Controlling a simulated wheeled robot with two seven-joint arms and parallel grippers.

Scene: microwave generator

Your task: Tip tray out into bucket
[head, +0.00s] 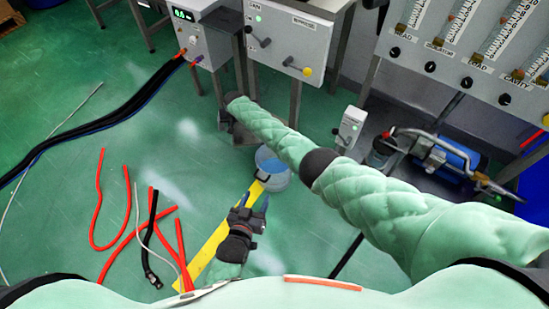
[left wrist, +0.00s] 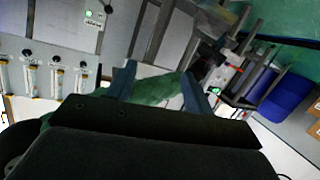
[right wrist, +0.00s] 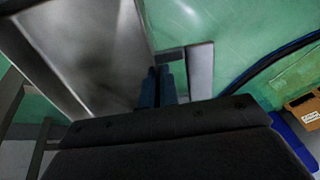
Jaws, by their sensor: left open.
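A light-blue bucket (head: 275,170) stands on the green floor in the middle of the head view, partly covered by my right arm. My left gripper (head: 252,212) is open and empty, just below the bucket in the picture; its spread fingers also show in the left wrist view (left wrist: 160,85). My right arm crosses the head view above the bucket, and its gripper is mostly hidden there. In the right wrist view my right gripper (right wrist: 164,85) has its fingers together beside a grey metal surface (right wrist: 80,45). I cannot tell whether that surface is the tray.
A grey box with a green display (head: 192,28) and another with a yellow knob (head: 288,38) stand at the back. Red hoses (head: 100,205) and black cables lie on the floor at left. A yellow strip (head: 215,240) runs beside my left gripper.

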